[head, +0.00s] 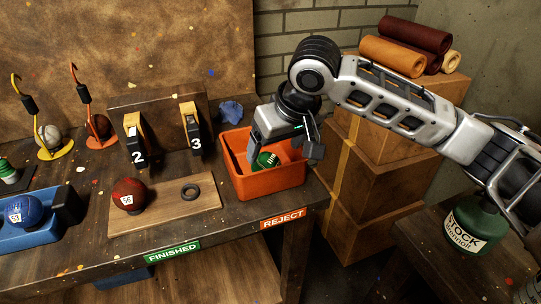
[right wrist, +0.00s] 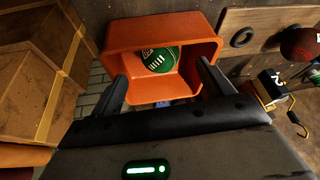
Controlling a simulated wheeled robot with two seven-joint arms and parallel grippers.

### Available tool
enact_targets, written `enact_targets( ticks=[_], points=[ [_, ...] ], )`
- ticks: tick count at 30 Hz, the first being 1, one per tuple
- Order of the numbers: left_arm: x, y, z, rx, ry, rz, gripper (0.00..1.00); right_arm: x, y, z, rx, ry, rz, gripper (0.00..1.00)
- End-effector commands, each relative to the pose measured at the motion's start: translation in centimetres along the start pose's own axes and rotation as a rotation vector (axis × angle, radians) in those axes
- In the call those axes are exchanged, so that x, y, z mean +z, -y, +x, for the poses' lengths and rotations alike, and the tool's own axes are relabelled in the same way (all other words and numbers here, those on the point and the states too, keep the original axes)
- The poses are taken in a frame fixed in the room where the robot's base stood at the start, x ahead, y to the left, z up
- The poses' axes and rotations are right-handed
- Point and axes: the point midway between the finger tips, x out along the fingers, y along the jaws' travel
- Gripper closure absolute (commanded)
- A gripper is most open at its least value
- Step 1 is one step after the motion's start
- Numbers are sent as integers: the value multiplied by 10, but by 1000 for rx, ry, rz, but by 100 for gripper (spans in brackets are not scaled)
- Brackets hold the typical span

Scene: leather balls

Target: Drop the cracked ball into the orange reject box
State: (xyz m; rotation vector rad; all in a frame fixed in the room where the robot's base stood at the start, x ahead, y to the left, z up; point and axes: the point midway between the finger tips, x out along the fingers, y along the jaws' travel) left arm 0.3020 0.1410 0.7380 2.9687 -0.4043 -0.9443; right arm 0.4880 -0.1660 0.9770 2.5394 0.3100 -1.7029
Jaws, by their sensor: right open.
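The orange reject box (head: 268,192) stands at the table's right end, behind the REJECT label (head: 283,219). A green ball with white markings (head: 266,160) lies inside it; the right wrist view shows the ball (right wrist: 160,59) against the box (right wrist: 122,38) inner side. I cannot make out a crack on it. My right gripper (head: 285,148) is over the box, fingers spread and pointing down, with nothing between them. In the right wrist view its fingers show on either side of the box. My left gripper is not in view.
A dark red ball (head: 129,196) and a black ring (head: 190,191) are on the wooden board (head: 165,215). A blue ball (head: 23,211) sits in a blue holder at left. Stacked cartons (head: 375,185) stand right of the table. A green STOCK container (head: 474,228) is at far right.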

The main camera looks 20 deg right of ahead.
Motion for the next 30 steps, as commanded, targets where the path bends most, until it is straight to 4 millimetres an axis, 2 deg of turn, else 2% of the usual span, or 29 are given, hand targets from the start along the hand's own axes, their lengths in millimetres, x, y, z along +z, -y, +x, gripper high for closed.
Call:
enact_targets(
  ticks=[3, 10, 26, 29, 30],
  points=[
    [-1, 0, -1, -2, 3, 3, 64, -1, 0, -26, 0, -2, 1, 20],
    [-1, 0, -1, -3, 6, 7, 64, 0, 0, -52, 0, 0, 1, 20],
    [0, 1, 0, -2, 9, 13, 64, 0, 0, -56, -1, 2, 1, 20],
    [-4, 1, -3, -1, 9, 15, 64, 3, 10, -53, -40, 30, -17, 20],
    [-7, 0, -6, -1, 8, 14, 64, 6, 19, -50, -78, 56, -34, 20]
  ],
)
